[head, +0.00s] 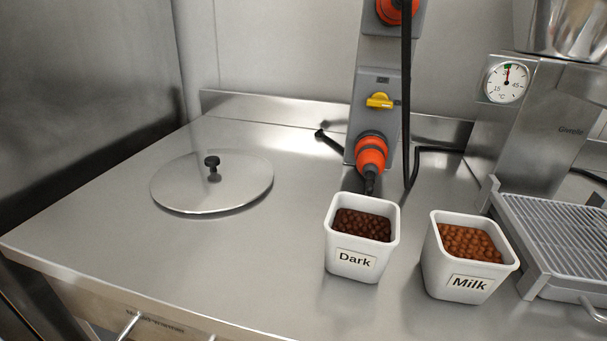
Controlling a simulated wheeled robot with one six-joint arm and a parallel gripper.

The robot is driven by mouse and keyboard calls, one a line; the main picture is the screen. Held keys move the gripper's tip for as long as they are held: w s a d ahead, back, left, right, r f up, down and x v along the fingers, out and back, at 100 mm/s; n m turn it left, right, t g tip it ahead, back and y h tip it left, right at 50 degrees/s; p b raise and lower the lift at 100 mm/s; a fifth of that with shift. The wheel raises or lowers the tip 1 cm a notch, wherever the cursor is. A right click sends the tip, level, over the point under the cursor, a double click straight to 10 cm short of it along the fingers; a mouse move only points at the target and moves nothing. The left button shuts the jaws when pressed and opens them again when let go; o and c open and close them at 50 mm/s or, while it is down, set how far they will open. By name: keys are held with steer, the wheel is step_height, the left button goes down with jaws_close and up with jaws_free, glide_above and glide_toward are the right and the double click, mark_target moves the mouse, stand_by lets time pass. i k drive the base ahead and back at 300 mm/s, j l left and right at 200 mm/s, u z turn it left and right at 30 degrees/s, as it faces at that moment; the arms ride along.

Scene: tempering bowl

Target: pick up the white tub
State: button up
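Two white tubs stand upright on the steel counter. The tub labelled "Dark" (353,264) is right of the picture's middle and holds dark brown pieces. The tub labelled "Milk" (468,283) stands to its right, a small gap apart, and holds lighter reddish-brown pieces. Both are open at the top. My gripper does not show in the head view.
A round steel lid with a black knob (212,187) lies on the counter (110,235) at the left. A socket column with orange plugs (371,154) and a black cable stands behind the tubs. A ribbed tray (560,236) and a machine with a dial (507,83) are at right. The counter's front left is clear.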

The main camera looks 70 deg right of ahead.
mark_target(460, 260)
steer(key=k+z, duration=0.5)
steer(key=z, duration=1.35)
